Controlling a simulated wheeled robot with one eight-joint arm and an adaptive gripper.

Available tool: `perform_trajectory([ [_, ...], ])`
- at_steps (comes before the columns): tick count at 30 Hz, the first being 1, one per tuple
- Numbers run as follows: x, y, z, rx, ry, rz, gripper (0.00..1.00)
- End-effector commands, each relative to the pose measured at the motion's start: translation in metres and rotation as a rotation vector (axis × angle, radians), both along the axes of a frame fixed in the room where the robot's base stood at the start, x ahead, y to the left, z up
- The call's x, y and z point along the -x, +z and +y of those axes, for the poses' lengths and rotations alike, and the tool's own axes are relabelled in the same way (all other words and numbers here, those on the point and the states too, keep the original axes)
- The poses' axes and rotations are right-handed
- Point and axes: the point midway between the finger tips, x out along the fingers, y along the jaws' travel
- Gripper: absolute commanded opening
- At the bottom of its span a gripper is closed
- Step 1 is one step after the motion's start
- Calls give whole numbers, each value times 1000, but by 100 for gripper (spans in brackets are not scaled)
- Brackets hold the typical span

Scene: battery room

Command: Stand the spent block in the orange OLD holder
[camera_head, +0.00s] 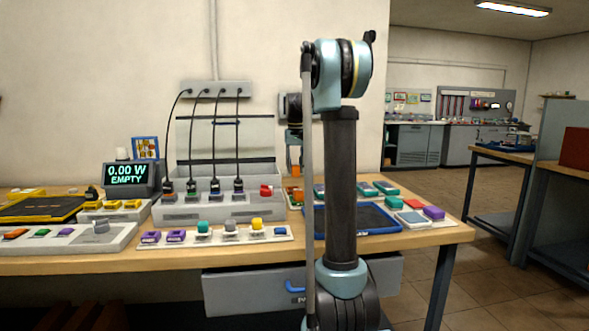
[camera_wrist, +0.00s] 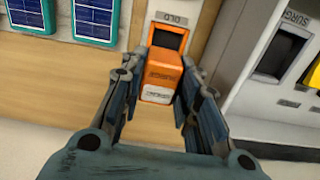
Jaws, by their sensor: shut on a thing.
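The spent block (camera_wrist: 161,77) is an orange block with a white label, held between the two fingers of my gripper (camera_wrist: 160,92) in the wrist view. In the head view my gripper (camera_head: 294,145) is partly behind my arm, with the orange block (camera_head: 295,169) hanging below it. The orange OLD holder (camera_wrist: 170,27) shows just beyond the block in the wrist view, with a dark opening and the word OLD on its plate. The block covers the near part of the holder. I cannot tell whether they touch.
Blue solar panels (camera_wrist: 92,20) lie left of the holder. A pale unit with a dark slot (camera_wrist: 279,54) stands at right. On the bench, a blue tray (camera_head: 388,230) and a charger with cables (camera_head: 222,206) flank the spot. A display (camera_head: 128,178) reads 0.00 W EMPTY.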

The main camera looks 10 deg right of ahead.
Motion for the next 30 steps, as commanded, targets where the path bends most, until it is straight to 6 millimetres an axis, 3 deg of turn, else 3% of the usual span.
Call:
perform_trajectory([
  [11, 0, -8, 12, 0, 14, 0, 4],
  [30, 0, -56, 11, 0, 14, 0, 4],
])
